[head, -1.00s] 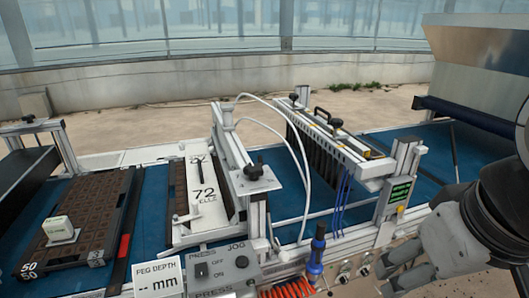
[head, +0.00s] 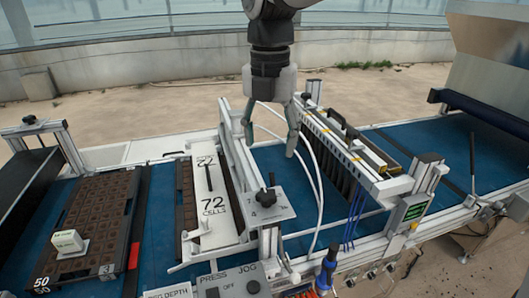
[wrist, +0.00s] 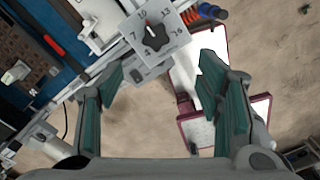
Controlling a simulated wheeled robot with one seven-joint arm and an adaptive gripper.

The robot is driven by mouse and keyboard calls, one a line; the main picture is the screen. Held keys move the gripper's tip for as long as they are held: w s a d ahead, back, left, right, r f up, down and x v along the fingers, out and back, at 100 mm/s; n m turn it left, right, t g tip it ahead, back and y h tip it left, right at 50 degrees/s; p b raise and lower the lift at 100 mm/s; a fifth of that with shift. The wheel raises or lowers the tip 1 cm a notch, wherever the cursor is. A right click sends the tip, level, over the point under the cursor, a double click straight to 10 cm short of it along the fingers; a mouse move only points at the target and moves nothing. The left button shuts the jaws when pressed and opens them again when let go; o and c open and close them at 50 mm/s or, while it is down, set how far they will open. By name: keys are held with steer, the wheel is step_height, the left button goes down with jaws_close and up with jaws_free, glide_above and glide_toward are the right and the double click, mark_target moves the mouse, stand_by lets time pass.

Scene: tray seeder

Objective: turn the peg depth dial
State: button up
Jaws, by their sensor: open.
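The peg depth dial (head: 267,197) is a black knob on a pale square plate, on top of the white frame in the middle of the head view. The wrist view shows the dial (wrist: 154,36) from above, near the top centre, with a red mark and numbers around it, 7, 13 and 16 among them. My gripper (head: 269,132) is open and empty, above the dial and apart from it. In the wrist view its green-padded fingers (wrist: 162,71) are spread wide, with the dial beyond them. The peg depth sign (head: 168,293) is cut off at the bottom edge.
White hoses (head: 314,175) arch just right of the dial. A white 72-cells plate (head: 213,195) is left of the dial, and a seed tray (head: 95,215) lies on the blue belt at far left.

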mark_target(266, 193)
steer(key=shift+n, duration=0.5)
steer(key=f, duration=0.4)
steer(key=f+p, duration=0.1)
steer(key=f, duration=0.8)
steer(key=shift+w+a+f, duration=0.15)
steer(key=shift+a+f, duration=0.15)
steer(key=shift+f, duration=0.1)
steer(key=c, duration=1.2)
